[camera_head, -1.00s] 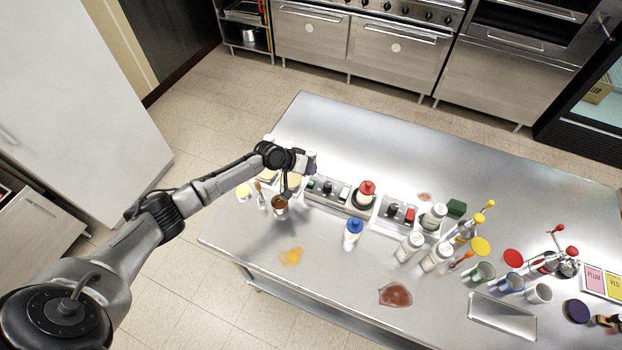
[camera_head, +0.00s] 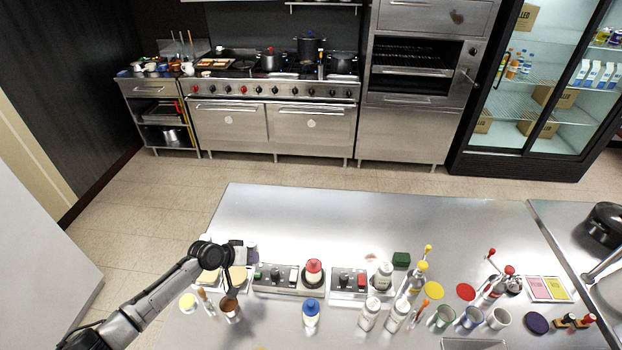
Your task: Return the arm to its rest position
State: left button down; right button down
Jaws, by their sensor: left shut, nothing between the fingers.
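My left arm comes in from the lower left. Its gripper (camera_head: 243,252) is at the left part of the steel table (camera_head: 330,215), above the left end of the row of items, shut and empty. Part of it is hidden by the black wrist joint. A brown-topped cup (camera_head: 230,309) stands just below it in the picture. My right gripper is out of view.
A control box (camera_head: 276,279), a red-capped jar (camera_head: 314,272) and a blue-capped bottle (camera_head: 311,314) stand right of the gripper. Several white bottles, pumps and cups stand farther right. The table's far strip is clear. A stove (camera_head: 270,90) and glass-door fridge (camera_head: 545,90) stand behind.

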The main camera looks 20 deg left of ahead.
pick_arm(q)
jog(key=shift+s+a+f+m+g+y, duration=0.2)
jog(key=shift+s+f+m+g+y, duration=0.1)
jog(key=shift+s+f+m+g, duration=0.6)
jog(key=shift+s+d+r+m+g+y, duration=0.2)
jog(key=shift+s+r+m+g+y, duration=0.2)
jog(key=shift+s+m, duration=0.2)
jog(key=s+d+r+m+t+y+p, duration=0.1)
jog(key=s+d+r+m+y, duration=0.1)
jog(key=s+d+r, duration=0.45)
jog(key=s+d+r+m+t+y+p, duration=0.1)
jog(key=d+r+m+t+y, duration=0.2)
jog(key=r, duration=0.7)
jog(key=s+d+r+n+g+p, duration=0.1)
jog(key=s+d+n+p, duration=0.2)
jog(key=s, duration=0.9)
jog(key=s+d+f+g+h+p, duration=0.1)
jog(key=s+f+g, duration=0.1)
jog(key=s, duration=0.5)
jog(key=s+d+f+g+p, duration=0.1)
jog(key=s+d+f+g, duration=0.1)
jog(key=s+f, duration=0.3)
jog(key=s, duration=0.3)
jog(key=shift+s+d+g+h, duration=0.2)
jog(key=shift+s+g+h, duration=0.1)
jog(key=shift+h, duration=0.1)
